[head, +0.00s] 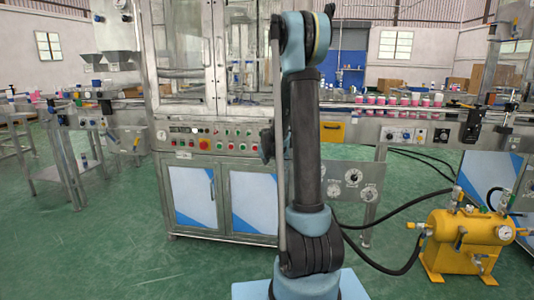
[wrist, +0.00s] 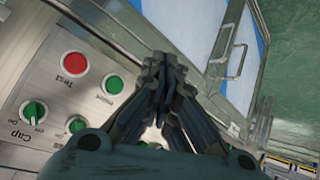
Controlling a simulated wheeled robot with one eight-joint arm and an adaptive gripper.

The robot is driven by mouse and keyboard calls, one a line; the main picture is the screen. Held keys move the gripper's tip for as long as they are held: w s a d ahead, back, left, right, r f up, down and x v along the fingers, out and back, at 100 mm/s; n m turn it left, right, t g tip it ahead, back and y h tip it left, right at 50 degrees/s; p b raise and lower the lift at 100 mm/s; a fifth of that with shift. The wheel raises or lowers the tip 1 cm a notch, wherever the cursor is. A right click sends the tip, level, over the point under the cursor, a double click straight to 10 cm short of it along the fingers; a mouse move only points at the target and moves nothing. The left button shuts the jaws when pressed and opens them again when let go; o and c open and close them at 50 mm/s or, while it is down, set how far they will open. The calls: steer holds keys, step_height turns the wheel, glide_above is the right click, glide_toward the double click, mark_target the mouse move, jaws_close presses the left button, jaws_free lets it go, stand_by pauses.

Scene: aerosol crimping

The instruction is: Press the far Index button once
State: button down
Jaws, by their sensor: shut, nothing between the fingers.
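The control panel (head: 213,139) is on the front of the crimping machine in the head view, with rows of small red and green buttons and knobs. Their labels are too small to read there, so I cannot tell which is the far Index button. The wrist view shows part of the panel (wrist: 40,75), tilted: a red button (wrist: 75,63) labelled Test, a green button (wrist: 112,84), another green button (wrist: 76,125) and a green knob (wrist: 34,112) near the word Cap. My gripper (wrist: 164,66) is shut and empty, beside these; contact cannot be told.
Below the panel are cabinet doors (head: 196,196) with blue and white fronts; a door handle (wrist: 238,60) shows in the wrist view. A conveyor with pink-and-white cans (head: 400,100) runs to the right. A yellow tank (head: 465,240) with black hoses stands at right.

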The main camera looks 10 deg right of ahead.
steer(key=shift+w, duration=0.15)
steer(key=w+d, duration=0.2)
steer(key=w, duration=0.6)
steer(key=shift+d, duration=0.35)
steer(key=shift+w, duration=0.15)
stand_by(1.5)
steer(key=shift+w+d+r, duration=0.1)
steer(key=shift+w+d, duration=0.05)
steer(key=shift+w, duration=0.1)
steer(key=shift+w+d, duration=0.15)
steer(key=shift+w, duration=0.25)
stand_by(0.7)
stand_by(0.4)
steer(key=shift+s+a, duration=0.3)
steer(key=shift+s, duration=0.5)
steer(key=shift+s+a, duration=0.25)
steer(key=shift+s, duration=0.55)
steer(key=shift+s+a, duration=0.25)
steer(key=shift+s, duration=0.55)
steer(key=shift+s+a, duration=0.25)
steer(key=shift+s, duration=0.55)
